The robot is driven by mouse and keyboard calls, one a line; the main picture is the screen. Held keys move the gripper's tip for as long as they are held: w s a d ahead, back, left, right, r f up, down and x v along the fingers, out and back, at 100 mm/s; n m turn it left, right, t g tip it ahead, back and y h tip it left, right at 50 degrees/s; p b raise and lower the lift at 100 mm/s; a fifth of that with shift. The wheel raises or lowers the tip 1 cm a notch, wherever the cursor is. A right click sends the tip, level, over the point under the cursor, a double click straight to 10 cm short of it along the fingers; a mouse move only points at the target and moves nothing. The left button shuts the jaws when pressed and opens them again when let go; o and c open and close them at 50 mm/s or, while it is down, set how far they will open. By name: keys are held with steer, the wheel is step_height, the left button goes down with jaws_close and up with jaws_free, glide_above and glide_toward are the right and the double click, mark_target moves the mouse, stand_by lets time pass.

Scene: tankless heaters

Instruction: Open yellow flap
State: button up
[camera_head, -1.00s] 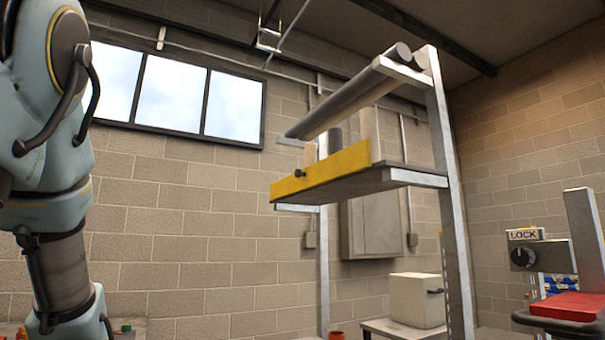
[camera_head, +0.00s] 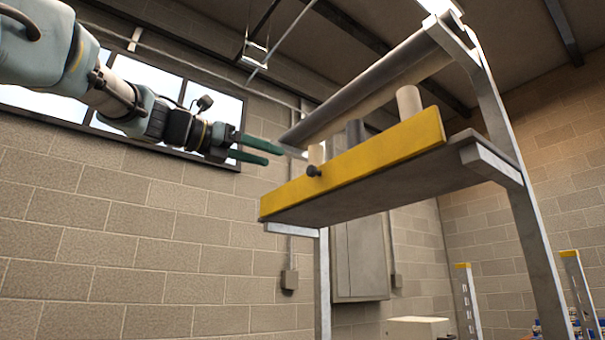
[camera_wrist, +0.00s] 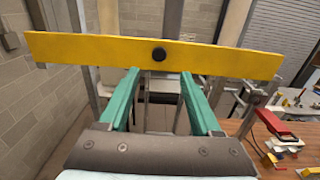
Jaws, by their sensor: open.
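The yellow flap (camera_head: 375,158) is a long upright board along the front edge of a high grey shelf (camera_head: 400,186). A dark round knob (camera_head: 313,171) sticks out from its face. My gripper (camera_head: 268,153) is open and empty, at the upper left of the flap in the head view, with its green fingers pointing toward it. In the wrist view the flap (camera_wrist: 95,50) spans the top, and its knob (camera_wrist: 159,54) lies beyond and between the two open fingertips (camera_wrist: 160,72). The fingers look apart from the knob.
A grey roller (camera_head: 370,75) runs above the shelf on a metal frame (camera_head: 530,230). Cylinders (camera_head: 408,101) stand behind the flap. A brick wall (camera_head: 120,240) with windows lies behind my arm. A wooden table (camera_wrist: 262,135) shows at right in the wrist view.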

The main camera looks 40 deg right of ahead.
mark_target(309, 170)
steer(key=d+p, duration=0.1)
steer(key=d, duration=0.2)
steer(key=d+p, duration=0.1)
steer(key=d, duration=0.3)
steer(key=d+p, duration=0.1)
steer(key=d, duration=0.2)
steer(key=shift+s+d, duration=0.15)
steer(key=shift+s, duration=0.15)
jaws_close()
steer(key=shift+f, duration=0.1)
stand_by(0.9)
